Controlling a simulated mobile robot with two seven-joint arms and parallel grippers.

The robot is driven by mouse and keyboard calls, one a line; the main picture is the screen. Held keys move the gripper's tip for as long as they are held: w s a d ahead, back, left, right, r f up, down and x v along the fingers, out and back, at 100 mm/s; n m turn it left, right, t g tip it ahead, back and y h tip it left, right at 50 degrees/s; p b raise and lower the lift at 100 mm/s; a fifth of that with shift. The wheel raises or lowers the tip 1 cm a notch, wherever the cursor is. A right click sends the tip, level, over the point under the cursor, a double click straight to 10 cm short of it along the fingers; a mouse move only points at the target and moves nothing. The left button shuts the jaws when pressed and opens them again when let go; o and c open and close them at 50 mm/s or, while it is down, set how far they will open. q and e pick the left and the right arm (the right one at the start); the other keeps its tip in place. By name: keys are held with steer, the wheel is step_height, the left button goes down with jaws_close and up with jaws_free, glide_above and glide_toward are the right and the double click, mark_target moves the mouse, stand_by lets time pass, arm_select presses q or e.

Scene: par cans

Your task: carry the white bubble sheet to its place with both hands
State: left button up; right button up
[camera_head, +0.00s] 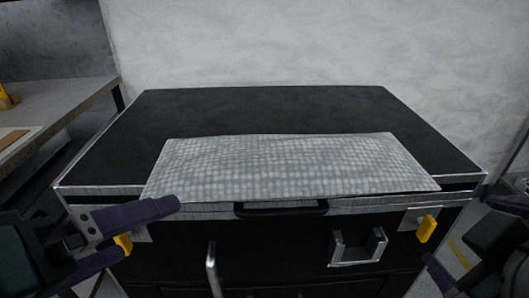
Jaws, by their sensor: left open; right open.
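The white bubble sheet (285,165) lies flat on the front part of the dark case top (260,108), its near edge along the case's front rim. My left gripper (150,232) is at the lower left, open, with its purple fingers apart. Its upper fingertip appears just in front of the sheet's near left corner; I cannot tell whether they touch. My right gripper (470,240) is at the lower right edge, open and apart from the sheet, partly cut off by the frame.
The case front has a black handle (281,208), a metal bracket (357,247) and a yellow latch (426,229). A grey bench (60,115) stands at the left. A pale wall (320,45) is behind the case. The rear of the case top is clear.

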mark_target(211, 186)
arm_select(q)
steer(key=w+d+f+n+t+h+b, duration=0.1)
steer(key=w+f+n+t+b, duration=0.5)
steer(key=b, duration=0.8)
steer(key=shift+w+d+f+n+h+b, duration=0.15)
steer(key=shift+d+f+n+h+b, duration=0.3)
steer(key=shift+f+n, duration=0.6)
arm_select(e)
steer(key=w+a+f+n+t, duration=0.6)
steer(key=w+n+t, duration=0.1)
steer(key=shift+w+f+n+h, duration=0.2)
steer(key=shift+f+n+h, duration=0.15)
steer(key=shift+n+h, duration=0.05)
arm_select(q)
steer(key=shift+r, duration=0.2)
steer(key=x, duration=1)
steer(key=shift+r, duration=0.1)
arm_select(e)
steer(key=x, duration=1)
steer(key=shift+r, duration=0.2)
arm_select(q)
steer(key=c, duration=1.4)
arm_select(e)
steer(key=c, duration=1.4)
